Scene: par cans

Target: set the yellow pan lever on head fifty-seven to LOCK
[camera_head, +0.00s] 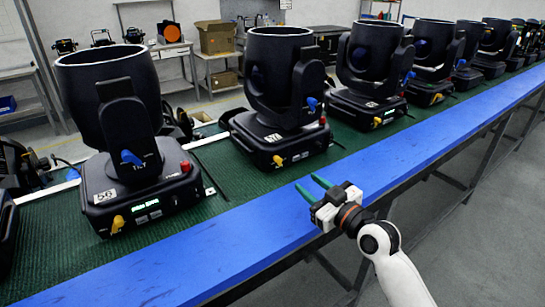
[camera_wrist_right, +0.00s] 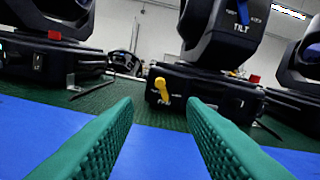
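Head fifty-seven is a black moving light (camera_head: 279,75) on a black base marked 57 (camera_head: 258,155), second from the left in the head view. Its small yellow pan lever (camera_head: 278,160) is on the front of the base. In the right wrist view the yellow lever (camera_wrist_right: 161,90) hangs nearly upright, slightly slanted, near a small white label; I cannot read its set position. My right gripper (camera_head: 318,186) is open and empty, its green fingers apart, over the blue rail in front of the base. In the wrist view the lever shows between and beyond the fingers, untouched. My left gripper is out of view.
Head 56 (camera_head: 108,80) stands to the left, another similar head (camera_head: 370,60) to the right, with more in a row beyond. They stand on a green belt (camera_head: 205,165). The blue rail (camera_head: 240,240) runs along the front and is clear around the gripper.

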